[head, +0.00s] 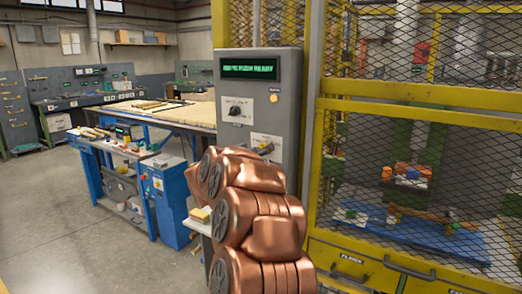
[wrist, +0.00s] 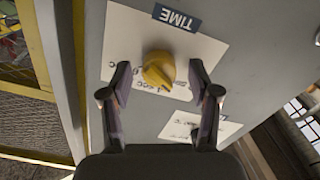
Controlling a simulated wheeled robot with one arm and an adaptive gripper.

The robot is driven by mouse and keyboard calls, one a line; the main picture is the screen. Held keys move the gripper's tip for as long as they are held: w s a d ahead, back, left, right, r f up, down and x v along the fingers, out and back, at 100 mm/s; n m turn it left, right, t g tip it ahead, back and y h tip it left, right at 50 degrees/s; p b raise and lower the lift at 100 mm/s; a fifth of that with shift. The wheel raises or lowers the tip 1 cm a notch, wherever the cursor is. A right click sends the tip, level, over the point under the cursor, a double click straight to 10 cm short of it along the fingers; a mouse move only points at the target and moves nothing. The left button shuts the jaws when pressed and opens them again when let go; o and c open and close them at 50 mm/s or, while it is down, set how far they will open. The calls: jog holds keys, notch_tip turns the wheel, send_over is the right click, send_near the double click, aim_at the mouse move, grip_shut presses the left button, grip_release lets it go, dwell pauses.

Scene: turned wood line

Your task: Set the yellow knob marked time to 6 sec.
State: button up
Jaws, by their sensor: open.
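The yellow knob (wrist: 158,70) sits on a white dial plate (wrist: 125,40) under a blue label reading TIME (wrist: 177,17) in the wrist view. The marks around the knob are partly hidden and too small to read surely, so its setting cannot be told. My gripper (wrist: 160,78) is open, with one finger on each side of the knob and visible gaps between. In the head view the yellow knob (head: 266,148) shows on the front of the grey control cabinet (head: 289,110), just beyond my copper-coloured arm. The arm hides my gripper there.
A black knob (head: 235,111) sits higher on the cabinet, below a green-lit display (head: 247,69). A yellow mesh cage (head: 420,110) stands close on the right. A blue bench (head: 125,150) is at left, with open floor (head: 60,220) before it.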

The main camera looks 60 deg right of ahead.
jog(key=shift+c, duration=0.3)
jog(key=c, duration=1.1)
jog(key=shift+m, duration=0.4)
jog(key=shift+s+m+b, duration=0.1)
jog(key=shift+m+b, duration=7.45)
jog(key=shift+m, duration=4.05)
